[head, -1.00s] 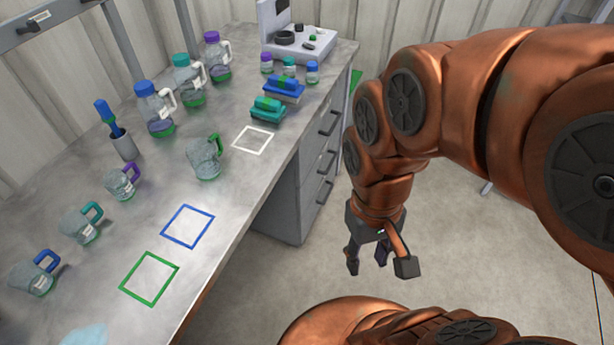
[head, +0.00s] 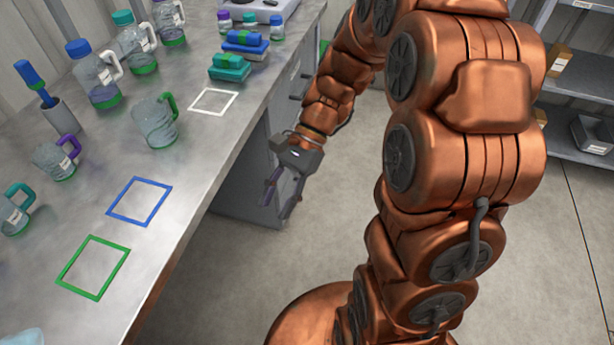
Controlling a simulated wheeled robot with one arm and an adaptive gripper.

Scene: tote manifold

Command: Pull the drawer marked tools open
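The drawer cabinet (head: 243,192) is under the far part of the bench. My arm and gripper cover most of its drawer fronts. A dark handle (head: 295,86) shows near the top, beside my forearm. No drawer looks pulled out in the part that shows. I cannot read any marking, so I cannot tell which drawer is marked tools. My gripper (head: 279,199) hangs in front of the cabinet's lower near part, below the bench top. Its fingers are apart with nothing between them. I cannot tell whether it touches the cabinet.
Shelves (head: 578,90) stand at the right. The floor (head: 345,220) beside the bench is clear.

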